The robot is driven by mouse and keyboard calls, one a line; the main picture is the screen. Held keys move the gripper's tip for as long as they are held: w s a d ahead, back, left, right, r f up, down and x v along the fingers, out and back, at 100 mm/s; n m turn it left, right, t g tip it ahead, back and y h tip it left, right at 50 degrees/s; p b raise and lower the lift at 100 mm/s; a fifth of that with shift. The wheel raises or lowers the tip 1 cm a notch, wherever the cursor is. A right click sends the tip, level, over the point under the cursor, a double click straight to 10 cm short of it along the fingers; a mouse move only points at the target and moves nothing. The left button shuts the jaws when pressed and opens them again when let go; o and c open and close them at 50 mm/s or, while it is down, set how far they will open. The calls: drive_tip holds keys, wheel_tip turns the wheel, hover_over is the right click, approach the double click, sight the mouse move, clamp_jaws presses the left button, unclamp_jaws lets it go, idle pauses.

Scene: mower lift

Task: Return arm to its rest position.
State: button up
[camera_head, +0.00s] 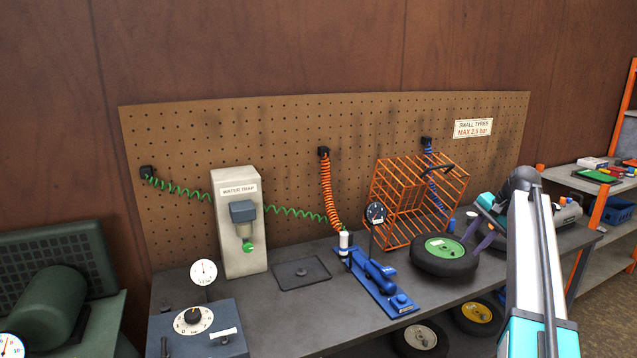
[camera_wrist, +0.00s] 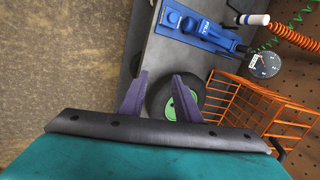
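My arm (camera_head: 534,260) reaches up from the lower right in the head view and bends over the bench. My gripper (camera_head: 476,238) points down and left near the small wheel with the green hub (camera_head: 440,246), which lies flat on the bench. In the wrist view, the two purple fingers of my gripper (camera_wrist: 161,77) stand apart with nothing held between them. The wheel (camera_wrist: 158,96) shows behind and between the fingers. I cannot tell whether a finger touches it.
An orange wire cage (camera_head: 400,205) stands behind the wheel on the grey bench (camera_head: 260,310). The blue pump (camera_head: 378,283) with a gauge is left of the wheel. A water trap (camera_head: 238,225) stands further left. Open floor (camera_wrist: 60,60) shows in front of the bench.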

drive_tip(key=s+a+f+n+g, duration=0.2)
drive_tip(key=s+a+f, duration=0.45)
drive_tip(key=f, duration=0.75)
drive_tip(key=s+a+f+n+g+b, duration=0.1)
drive_tip(key=s+a+f, duration=0.5)
drive_tip(key=f, duration=0.8)
drive_tip(key=s+a+f+n+g, duration=0.2)
drive_tip(key=s+a+f, duration=0.4)
drive_tip(key=f, duration=0.9)
drive_tip(key=s+a+f+n+g+h, duration=0.1)
drive_tip(key=s+a+f+n, duration=0.1)
drive_tip(key=s+f, duration=0.4)
drive_tip(key=s+a+f+n+g+h, duration=0.1)
drive_tip(key=s+a+f, duration=0.4)
drive_tip(key=s, duration=1.2)
drive_tip(key=s+a+f+n+g, duration=0.2)
drive_tip(key=s+a+f+n, duration=0.2)
drive_tip(key=s+f, duration=0.4)
drive_tip(key=shift+s+g+h+b, duration=0.3)
drive_tip(key=shift+s+h+b, duration=0.15)
drive_tip(key=shift+s, duration=1.7)
drive_tip(key=shift+d, duration=0.1)
